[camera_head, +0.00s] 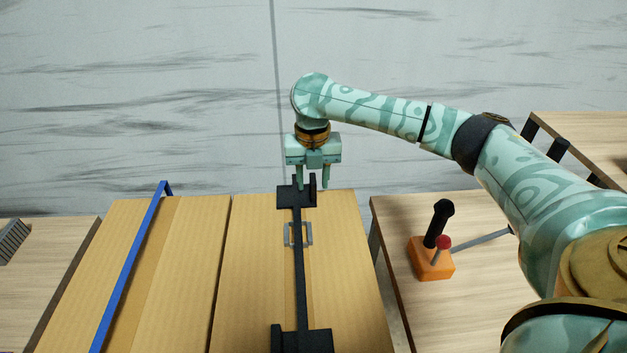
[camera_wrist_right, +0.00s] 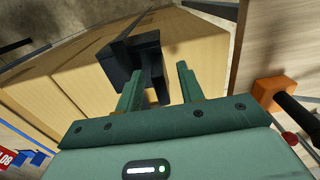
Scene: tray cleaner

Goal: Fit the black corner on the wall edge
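A long black piece lies along the cardboard box in the head view, with a black corner (camera_head: 291,196) at its far end and another black block (camera_head: 302,341) at its near end. The far black corner also shows in the wrist view (camera_wrist_right: 130,58), at the box's edge. My right gripper (camera_head: 313,184) points down over this far corner. Its fingers are apart, one on each side of a thin upright black part. In the wrist view, a gap shows between that part and the right-hand finger, and the gripper (camera_wrist_right: 160,78) looks open. My left gripper is out of view.
The cardboard box (camera_head: 350,262) fills the middle. A blue bar (camera_head: 131,260) runs along its left part. An orange-based joystick (camera_head: 431,262) stands on the wooden table (camera_head: 470,300) at right. A grey wall (camera_head: 150,100) stands behind. A grey ribbed object (camera_head: 12,241) sits at far left.

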